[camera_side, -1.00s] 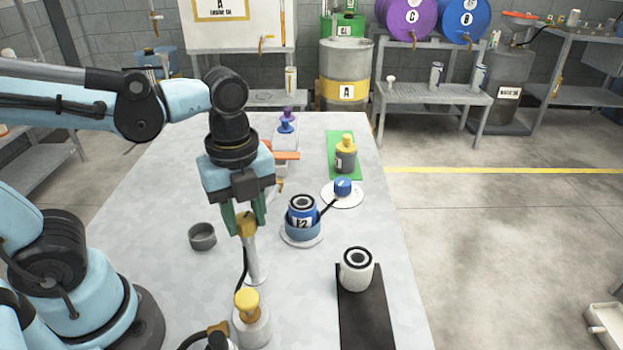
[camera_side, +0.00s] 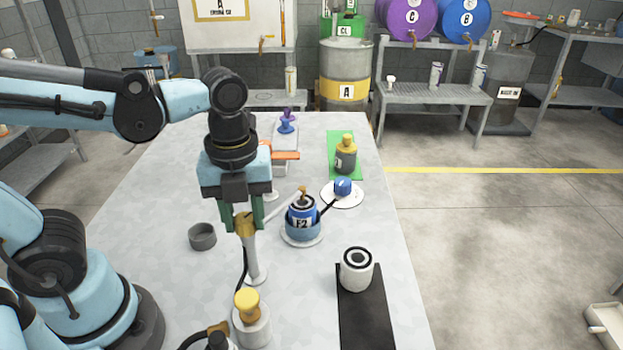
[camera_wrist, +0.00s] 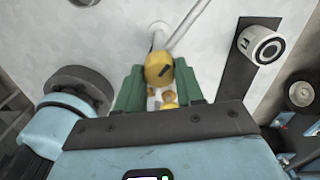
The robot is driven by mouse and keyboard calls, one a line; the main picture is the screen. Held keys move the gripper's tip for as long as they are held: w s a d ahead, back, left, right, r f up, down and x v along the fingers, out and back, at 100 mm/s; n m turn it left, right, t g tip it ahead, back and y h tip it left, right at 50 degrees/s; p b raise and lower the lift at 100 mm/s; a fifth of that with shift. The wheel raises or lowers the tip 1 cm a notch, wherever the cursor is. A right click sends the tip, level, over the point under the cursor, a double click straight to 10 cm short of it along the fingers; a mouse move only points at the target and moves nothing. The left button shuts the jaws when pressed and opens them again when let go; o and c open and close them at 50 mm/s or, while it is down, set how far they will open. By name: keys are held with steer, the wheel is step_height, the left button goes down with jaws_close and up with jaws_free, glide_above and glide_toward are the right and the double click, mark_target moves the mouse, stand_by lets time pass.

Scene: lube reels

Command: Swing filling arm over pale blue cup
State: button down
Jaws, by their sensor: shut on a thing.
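The filling arm is a thin white tube (camera_side: 280,207) on an upright post (camera_side: 254,262) with a brass knob (camera_side: 245,228) on top. Seen from the side, the tip appears over the canister's top. My gripper (camera_side: 244,220) points down, its green fingers shut on the knob. In the wrist view, the knob (camera_wrist: 159,68) is between the fingers and the tube (camera_wrist: 189,24) runs to the upper right; the cup is not seen there.
A white canister (camera_side: 357,268) stands on a black mat (camera_side: 366,320). A brass-topped bottle (camera_side: 251,315) is close in front of the post. A grey dish (camera_side: 202,236) lies to the left.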

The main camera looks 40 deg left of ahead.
steer(key=c, duration=0.7)
jaws_free()
steer(key=shift+r, duration=0.1)
step_height(320, 180, up, 12)
stand_by(0.4)
steer(key=w+a+f+n+t, duration=0.2)
steer(key=f+n, duration=0.3)
steer(key=n, duration=0.7)
steer(key=w+a+f+n+t, duration=0.3)
steer(key=f+n+t, duration=0.2)
steer(key=n, duration=0.8)
steer(key=shift+f, duration=0.4)
